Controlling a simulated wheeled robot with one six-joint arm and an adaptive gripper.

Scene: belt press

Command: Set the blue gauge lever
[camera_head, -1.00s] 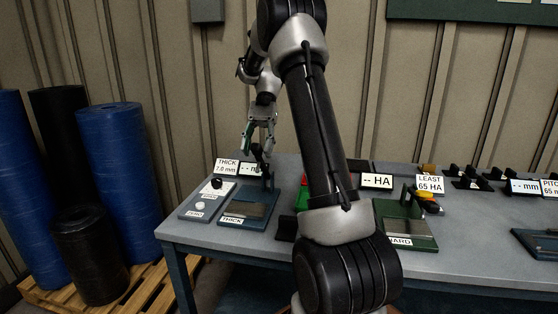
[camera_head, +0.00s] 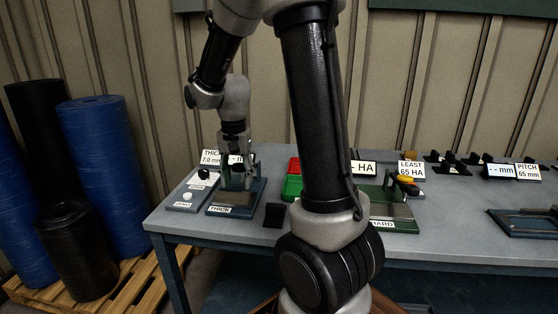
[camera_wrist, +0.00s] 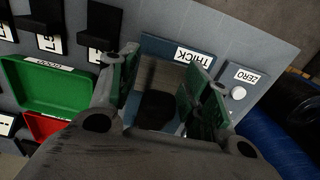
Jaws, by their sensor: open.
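The blue gauge (camera_head: 249,206), labelled THICK, stands near the left end of the grey table; its blue base also shows in the wrist view (camera_wrist: 166,47). My gripper (camera_head: 244,178) is over this gauge, pointing down. In the wrist view its green-padded fingers (camera_wrist: 160,88) are apart, with a dark block-like part (camera_wrist: 157,108) between or beneath them. I cannot tell whether that part is the lever, or whether the fingers touch it. The lever is not clearly visible in the head view, where the gripper covers much of the gauge.
A grey ZERO panel (camera_head: 185,203) with a white button lies left of the gauge. To the right are a green tray (camera_head: 292,188), a red tray (camera_head: 294,165) and a green gauge (camera_head: 400,225) labelled HARD. Signs and displays stand behind. Rolls (camera_head: 98,150) stand at the left.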

